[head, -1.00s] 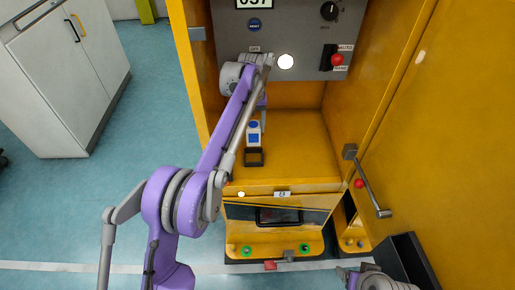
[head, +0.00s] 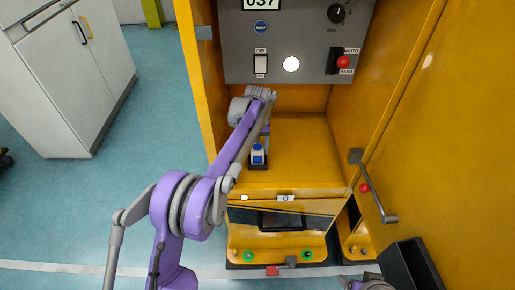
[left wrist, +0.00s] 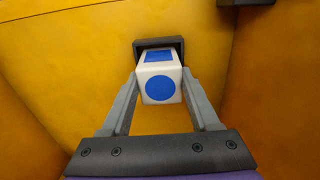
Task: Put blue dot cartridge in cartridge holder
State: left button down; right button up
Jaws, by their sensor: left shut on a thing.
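The blue dot cartridge (head: 258,155), a white block with a blue dot and a blue patch, is low in the yellow cabinet bay. In the left wrist view the cartridge (left wrist: 159,86) sits between the two fingers of my left gripper (left wrist: 163,88), which is shut on it. The dark cartridge holder (left wrist: 172,43) is right at the cartridge's far end; how deep the cartridge sits in it cannot be told. In the head view only the holder's lower edge (head: 258,167) shows below the cartridge. My right gripper (head: 364,283) is cut off at the bottom edge; its jaws are unclear.
A grey control panel (head: 291,40) with switches is above the bay. A yellow door with a grey handle (head: 373,188) stands at the right. The bay floor right of the holder is clear. A lower panel with a green button (head: 248,256) is in front.

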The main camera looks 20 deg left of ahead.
pick_arm(q)
jog(key=shift+f, duration=0.1)
jog(key=shift+c, duration=0.6)
grip_release()
notch_tip(320, 180, up, 12)
jog(key=p, duration=0.2)
jog(key=s+r+t, duration=0.1)
jog(key=s+r, duration=0.3)
jog(key=s, duration=0.4)
jog(key=s+f+m+t, duration=0.1)
jog(key=s+f, duration=0.2)
jog(key=s, duration=0.7)
jog(key=s+f+m+t, duration=0.1)
jog(key=s+f, duration=0.3)
jog(key=s, duration=0.5)
jog(key=s+f+m+t, duration=0.1)
jog(key=s+f, duration=0.3)
jog(key=s, duration=0.6)
jog(key=shift+s+a+t, duration=0.2)
jog(key=shift+s+t, duration=0.1)
jog(key=shift+t, duration=0.2)
